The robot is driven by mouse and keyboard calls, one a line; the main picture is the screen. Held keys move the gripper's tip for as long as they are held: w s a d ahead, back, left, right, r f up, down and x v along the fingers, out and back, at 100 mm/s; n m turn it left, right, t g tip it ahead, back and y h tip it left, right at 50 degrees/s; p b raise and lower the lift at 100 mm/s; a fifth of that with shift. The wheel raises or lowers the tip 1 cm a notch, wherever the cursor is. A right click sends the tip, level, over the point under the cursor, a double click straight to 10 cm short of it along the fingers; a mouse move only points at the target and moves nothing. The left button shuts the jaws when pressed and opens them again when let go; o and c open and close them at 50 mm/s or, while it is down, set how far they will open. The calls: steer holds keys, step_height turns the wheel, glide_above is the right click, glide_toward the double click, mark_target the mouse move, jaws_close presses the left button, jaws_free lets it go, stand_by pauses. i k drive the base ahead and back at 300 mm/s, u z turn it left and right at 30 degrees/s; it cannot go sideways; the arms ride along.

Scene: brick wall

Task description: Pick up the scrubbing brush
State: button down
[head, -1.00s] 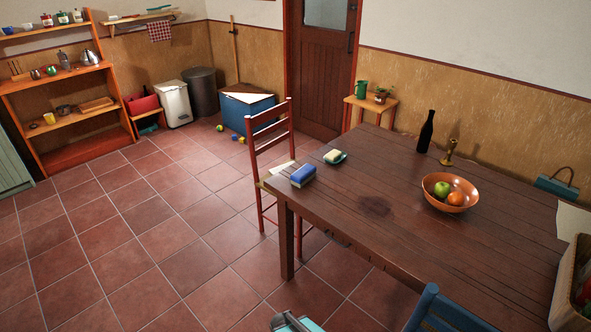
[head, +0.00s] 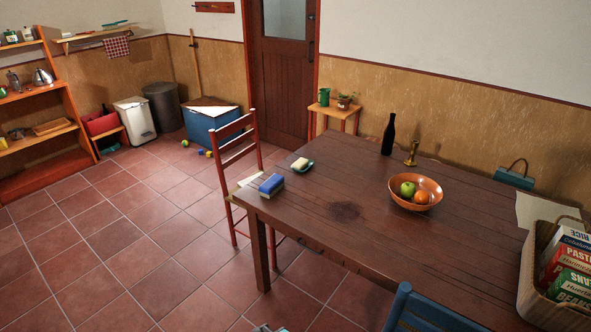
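A blue-topped block with a paler underside (head: 271,185) lies near the left corner of the wooden table (head: 345,240). It may be the scrubbing brush, but its bristles are too small to make out. A pale piece, perhaps soap, on a green dish (head: 301,165) sits a little beyond it. Only a small grey tip, probably my gripper (head: 268,328), shows at the bottom edge, well short of the block and apart from it. Its fingers cannot be made out.
A red chair (head: 238,160) stands against the table's left end, and a blue chair (head: 425,312) at its near side. A fruit bowl (head: 416,205), dark bottle (head: 389,135), brass candlestick (head: 411,153) and basket of boxes (head: 533,290) are on the table. Tiled floor (head: 120,240) at left is clear.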

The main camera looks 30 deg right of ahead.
mark_target(271, 187)
steer(key=u, duration=0.25)
steer(key=i, duration=1.25)
steer(key=u, duration=4.3)
steer(key=i, duration=0.1)
steer(key=z, duration=2.9)
